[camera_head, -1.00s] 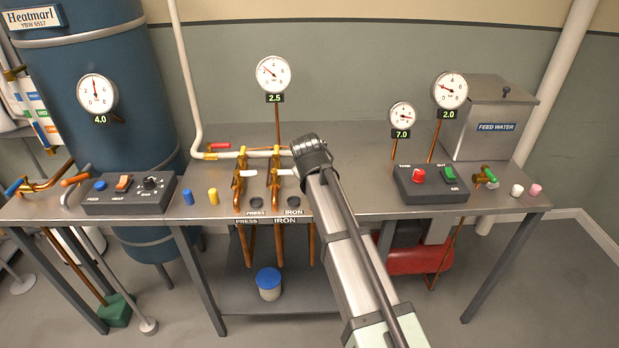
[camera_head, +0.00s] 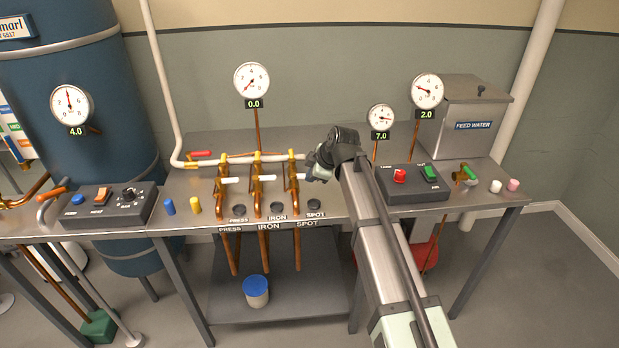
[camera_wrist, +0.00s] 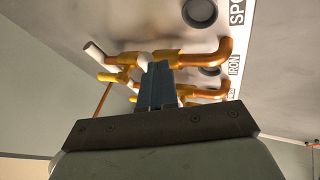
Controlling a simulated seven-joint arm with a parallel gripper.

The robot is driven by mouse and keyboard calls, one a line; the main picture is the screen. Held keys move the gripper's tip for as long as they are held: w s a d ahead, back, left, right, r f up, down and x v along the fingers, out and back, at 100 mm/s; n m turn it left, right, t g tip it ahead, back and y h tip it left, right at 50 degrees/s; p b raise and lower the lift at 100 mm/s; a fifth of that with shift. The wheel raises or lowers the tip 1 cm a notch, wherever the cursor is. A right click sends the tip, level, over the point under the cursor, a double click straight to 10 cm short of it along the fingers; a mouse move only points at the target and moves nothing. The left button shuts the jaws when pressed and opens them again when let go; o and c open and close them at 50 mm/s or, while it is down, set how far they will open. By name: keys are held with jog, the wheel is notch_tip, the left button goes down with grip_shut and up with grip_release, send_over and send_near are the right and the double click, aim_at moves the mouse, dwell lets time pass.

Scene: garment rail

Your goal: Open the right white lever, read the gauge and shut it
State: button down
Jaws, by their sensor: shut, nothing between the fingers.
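Three copper valves with white levers stand in a row, labelled PRESS, IRON and SPOT. The right white lever (camera_head: 300,177), on the SPOT valve, lies crosswise to its pipe and points right. The other two levers (camera_head: 265,178) (camera_head: 230,180) also lie crosswise. My gripper (camera_head: 318,174) is shut and empty at the right lever's free end. In the wrist view its fingertips (camera_wrist: 157,70) are close to a white lever end (camera_wrist: 145,58); I cannot tell whether they touch. The gauge (camera_head: 252,79) above the valves reads 0.0.
A switch box (camera_head: 412,184) is right of my arm, and another (camera_head: 108,207) is at the left. Blue and yellow pegs (camera_head: 194,205) stand left of the valves. Other gauges (camera_head: 381,118) (camera_head: 427,91) rise behind the right box. The bench (camera_head: 345,208) is clear in front of SPOT.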

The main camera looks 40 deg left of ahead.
jog(key=shift+w+a, duration=0.1)
jog(key=shift+w, duration=0.3)
dwell(0.4)
jog(key=s+d+f+v, duration=0.1)
jog(key=s+v, duration=0.1)
jog(key=v, duration=1)
jog(key=shift+d, duration=0.45)
jog(key=shift+s, duration=0.1)
